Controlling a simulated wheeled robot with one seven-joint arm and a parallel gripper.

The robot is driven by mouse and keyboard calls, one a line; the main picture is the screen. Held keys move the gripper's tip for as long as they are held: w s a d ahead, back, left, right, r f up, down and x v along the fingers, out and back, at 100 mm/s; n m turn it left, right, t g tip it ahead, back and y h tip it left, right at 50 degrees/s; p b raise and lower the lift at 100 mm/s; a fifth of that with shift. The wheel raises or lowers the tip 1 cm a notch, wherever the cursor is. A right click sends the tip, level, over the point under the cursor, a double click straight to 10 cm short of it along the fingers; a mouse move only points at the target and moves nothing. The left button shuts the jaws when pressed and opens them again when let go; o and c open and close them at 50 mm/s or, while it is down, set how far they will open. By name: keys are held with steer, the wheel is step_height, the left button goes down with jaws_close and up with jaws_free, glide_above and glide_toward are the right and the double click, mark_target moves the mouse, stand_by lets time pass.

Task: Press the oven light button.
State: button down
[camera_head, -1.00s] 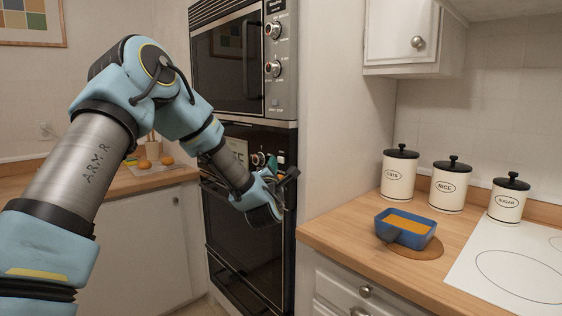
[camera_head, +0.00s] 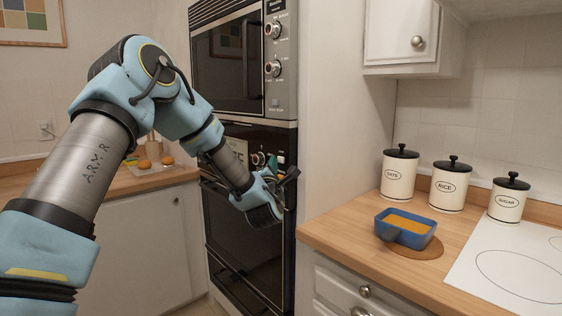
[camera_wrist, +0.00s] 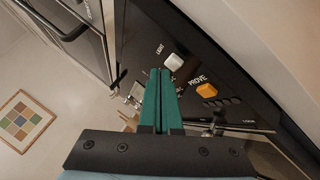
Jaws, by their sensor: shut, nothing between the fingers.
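The oven light button is a white button (camera_wrist: 174,61) on the black control panel (camera_wrist: 205,60) in the wrist view, beside lettering that reads LIGHT. An orange button (camera_wrist: 207,90) marked PROVE is next to it. My gripper (camera_wrist: 160,72) has two green fingers, shut together and empty. In the wrist view its fingertips appear just beside and below the white button; I cannot tell whether they touch the panel. In the head view my gripper (camera_head: 274,165) is in front of the lower oven's control panel, and my wrist hides part of it, including the light button.
The upper oven (camera_head: 228,60) has knobs at its right. The lower oven door (camera_head: 240,250) is closed. A worktop at right holds several canisters, a blue dish (camera_head: 406,228) and a hob (camera_head: 515,270). A left counter holds a tray with fruit.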

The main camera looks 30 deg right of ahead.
steer(key=shift+d+f, duration=0.1)
steer(key=shift+d, duration=0.05)
steer(key=shift+w+d+b, duration=0.1)
steer(key=shift+d+b, duration=0.15)
steer(key=shift+b, duration=0.15)
stand_by(0.4)
steer(key=shift+a+b, duration=0.4)
steer(key=shift+b, duration=0.1)
steer(key=s+a+b, duration=0.1)
steer(key=a, duration=0.5)
steer(key=shift+s, duration=0.2)
stand_by(0.4)
